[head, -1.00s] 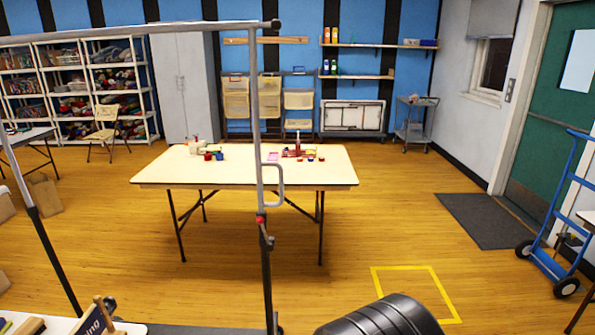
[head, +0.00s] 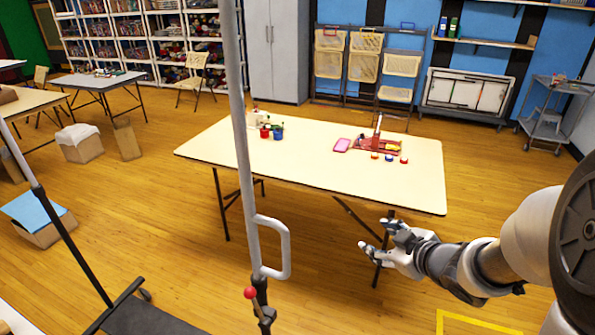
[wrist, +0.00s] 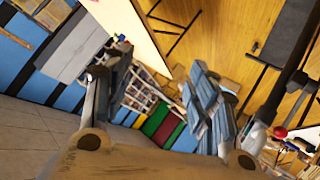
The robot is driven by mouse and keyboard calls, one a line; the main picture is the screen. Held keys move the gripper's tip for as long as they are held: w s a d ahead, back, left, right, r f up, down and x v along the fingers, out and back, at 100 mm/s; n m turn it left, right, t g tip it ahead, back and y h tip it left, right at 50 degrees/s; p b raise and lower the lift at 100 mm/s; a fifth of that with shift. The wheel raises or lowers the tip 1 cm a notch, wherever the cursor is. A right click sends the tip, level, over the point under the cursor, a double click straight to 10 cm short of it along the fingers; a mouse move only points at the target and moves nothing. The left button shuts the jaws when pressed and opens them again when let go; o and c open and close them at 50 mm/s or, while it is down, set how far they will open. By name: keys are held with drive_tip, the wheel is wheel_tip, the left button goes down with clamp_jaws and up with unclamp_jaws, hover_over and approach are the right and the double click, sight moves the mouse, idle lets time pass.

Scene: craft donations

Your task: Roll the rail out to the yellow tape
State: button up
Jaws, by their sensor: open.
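The rail (head: 241,140) is a grey metal garment rail standing close in front of me. Its near upright has a looped handle (head: 287,248) and a red knob (head: 250,293) below it. Its dark base (head: 150,315) is partly cut off at the bottom. My gripper (head: 376,236) is open and empty, to the right of the handle and apart from it. In the wrist view the red knob (wrist: 280,132) shows right of my open gripper (wrist: 160,68). The yellow tape (head: 470,322) is on the floor at the lower right, partly cut off and partly behind my arm.
A cream folding table (head: 310,150) with craft items stands behind the rail. Cardboard boxes (head: 82,148) and more tables are at the left. A cart (head: 548,125) stands at the back right. The floor between the rail and my gripper is clear.

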drive_tip(key=s+a+f+n+g+y, duration=0.2)
drive_tip(key=s+a+f+y, duration=0.15)
drive_tip(key=a+y, duration=0.2)
drive_tip(key=n+g+y+p, duration=0.1)
drive_tip(key=n+g+y, duration=0.1)
drive_tip(key=y, duration=0.6)
approach(287, 271)
drive_tip(key=shift+h, duration=0.25)
drive_tip(key=x, duration=1)
drive_tip(key=shift+w+f, duration=0.2)
drive_tip(key=shift+w, duration=0.2)
drive_tip(key=shift+c, duration=0.3)
clamp_jaws()
